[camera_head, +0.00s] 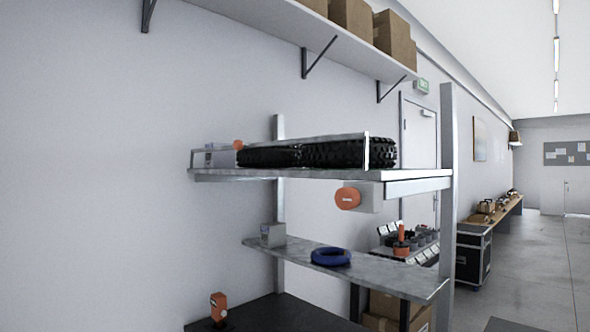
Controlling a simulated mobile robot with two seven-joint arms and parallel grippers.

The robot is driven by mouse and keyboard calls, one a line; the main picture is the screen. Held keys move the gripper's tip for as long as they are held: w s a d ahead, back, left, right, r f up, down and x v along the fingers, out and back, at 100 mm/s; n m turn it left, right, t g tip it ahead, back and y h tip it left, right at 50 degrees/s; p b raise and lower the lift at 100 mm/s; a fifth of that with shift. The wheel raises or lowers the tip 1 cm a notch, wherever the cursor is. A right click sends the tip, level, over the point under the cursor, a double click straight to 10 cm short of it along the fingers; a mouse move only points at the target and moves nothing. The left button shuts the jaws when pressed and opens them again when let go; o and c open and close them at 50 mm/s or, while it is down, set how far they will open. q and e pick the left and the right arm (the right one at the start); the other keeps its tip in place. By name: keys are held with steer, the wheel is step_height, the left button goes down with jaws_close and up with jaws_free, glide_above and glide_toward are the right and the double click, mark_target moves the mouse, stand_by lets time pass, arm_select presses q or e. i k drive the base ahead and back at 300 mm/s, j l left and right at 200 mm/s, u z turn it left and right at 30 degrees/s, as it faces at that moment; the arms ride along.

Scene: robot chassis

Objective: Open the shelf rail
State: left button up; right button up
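The shelf unit has metal posts (447,190) and an upper shelf board (300,175). A flat grey rail (310,138) runs lengthwise above this board, with an upright end piece at its right end. Black knobbly tires (350,155) lie on the board below the rail's top edge. An orange round knob (348,198) on a pale block sits under the board toward the right. Whether the rail is latched cannot be told. Neither of my grippers is in view.
A lower shelf (390,279) holds a blue ring (330,257) and a small grey box (273,234). An orange item (218,306) stands on the dark bottom surface. A wall shelf with cardboard boxes (352,18) hangs above. Open floor (530,270) lies at the right.

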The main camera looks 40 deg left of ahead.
mark_target(238, 145)
steer(key=u, duration=1.6)
